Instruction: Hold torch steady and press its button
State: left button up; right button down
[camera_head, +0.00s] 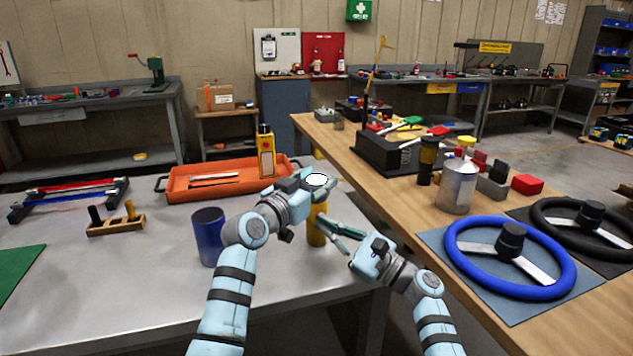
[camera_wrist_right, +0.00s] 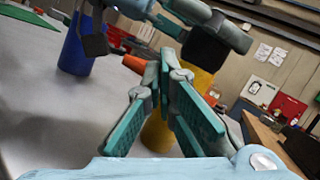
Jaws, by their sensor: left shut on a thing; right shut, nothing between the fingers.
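The torch is a yellow upright cylinder (camera_head: 317,228) at the right edge of the grey table, with a white round face on top. My left gripper (camera_head: 312,184) is shut on its upper part and hides much of it. In the right wrist view the torch's yellow body (camera_wrist_right: 158,132) stands behind my right fingers, with a dark upper part at the left gripper. My right gripper (camera_head: 323,222) is shut and empty, its fingertips close to the torch body; whether they touch it I cannot tell. The fingers also show in the right wrist view (camera_wrist_right: 166,62). The button is not visible.
A blue cup (camera_head: 208,238) stands left of the torch. An orange tray (camera_head: 200,193) with a yellow device (camera_head: 266,155) lies behind. A wooden block with pegs (camera_head: 117,227) is further left. The wooden bench (camera_head: 405,215) on the right holds a blue steering wheel (camera_head: 559,283).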

jog(key=shift+s, duration=0.1)
jog(key=s, duration=0.3)
jog(key=s+d, duration=0.1)
jog(key=s, duration=0.2)
jog(key=shift+d, duration=0.2)
jog(key=shift+w, duration=0.1)
pick_arm(q)
jog(key=o, duration=1.4)
